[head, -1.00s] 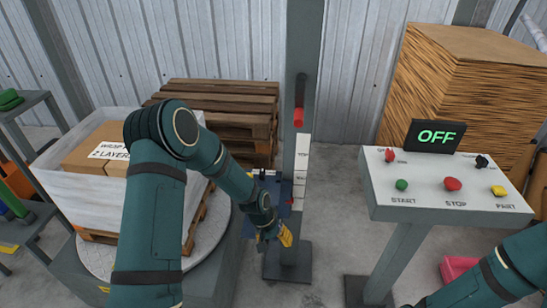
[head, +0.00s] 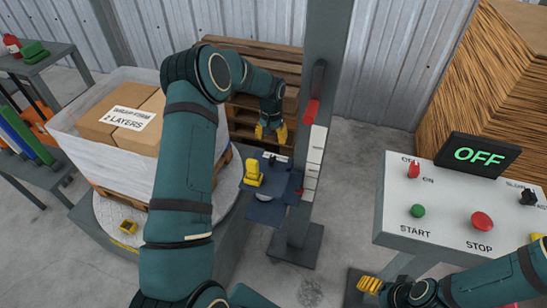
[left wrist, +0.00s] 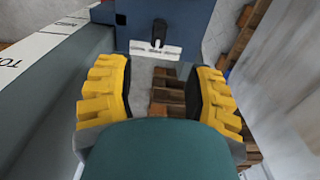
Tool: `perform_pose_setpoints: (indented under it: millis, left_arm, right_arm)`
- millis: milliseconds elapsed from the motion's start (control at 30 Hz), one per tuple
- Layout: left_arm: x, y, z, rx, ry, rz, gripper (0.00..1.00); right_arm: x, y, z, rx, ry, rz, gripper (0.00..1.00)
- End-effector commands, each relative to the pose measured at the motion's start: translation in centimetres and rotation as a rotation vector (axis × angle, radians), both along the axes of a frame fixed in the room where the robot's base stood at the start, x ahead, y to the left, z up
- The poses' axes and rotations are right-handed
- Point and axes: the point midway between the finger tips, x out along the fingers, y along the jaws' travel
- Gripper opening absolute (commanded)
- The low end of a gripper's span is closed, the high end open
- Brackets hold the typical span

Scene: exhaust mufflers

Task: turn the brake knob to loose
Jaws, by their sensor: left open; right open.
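A small black knob (left wrist: 158,34) stands on the blue carriage (left wrist: 190,22), above a white label strip (left wrist: 155,49) too blurred to read for certain. I take it for the brake knob; it points away from the label in the left wrist view. In the head view the knob (head: 271,159) is tiny on top of the carriage (head: 277,177). My left gripper (head: 271,131) is open and empty, just beyond and above the carriage. In the left wrist view its yellow fingers (left wrist: 160,98) are wide apart, with the knob ahead of the gap. My right gripper (head: 369,285) is open at the lower right.
The grey post (head: 325,130) with a red piece and white scale stands right beside the carriage. A yellow part (head: 253,174) sits at the carriage's left. The wrapped boxes (head: 120,120) on the turntable are left. The control panel (head: 450,205) with an OFF display is right.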

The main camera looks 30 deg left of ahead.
Motion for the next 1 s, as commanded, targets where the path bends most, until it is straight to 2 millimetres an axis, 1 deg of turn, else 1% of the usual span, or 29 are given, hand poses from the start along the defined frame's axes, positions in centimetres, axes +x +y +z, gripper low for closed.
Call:
perform_pose_setpoints:
  millis: [33, 200, 400, 500, 700, 1000]
  left_arm:
    - [-0.1, 0.0, -1.2, -0.002, 0.003, 0.000, 0.53]
    - [-0.1, -0.1, -4.7, -0.002, 0.003, -0.001, 0.53]
    - [0.0, -0.1, -8.3, -0.002, 0.001, -0.001, 0.53]
    - [0.0, -0.1, -9.6, -0.003, -0.001, 0.000, 0.53]
    - [0.0, -0.1, -11.0, -0.002, 0.000, -0.001, 0.53]
    - [0.0, -0.1, -11.2, -0.002, -0.001, -0.001, 0.53]
  right_arm:
    - [0.0, 0.0, -0.2, 0.000, 0.001, 0.000, 0.67]
    - [-0.1, 0.0, -0.7, 0.001, 0.003, 0.003, 0.67]
    - [-0.3, 0.1, -1.1, 0.002, 0.006, 0.006, 0.67]
    - [-0.3, 0.1, -1.2, 0.002, 0.008, 0.006, 0.67]
    - [-0.4, 0.1, -1.4, 0.002, 0.010, 0.008, 0.67]
    - [-0.4, 0.1, -1.4, 0.002, 0.010, 0.008, 0.67]
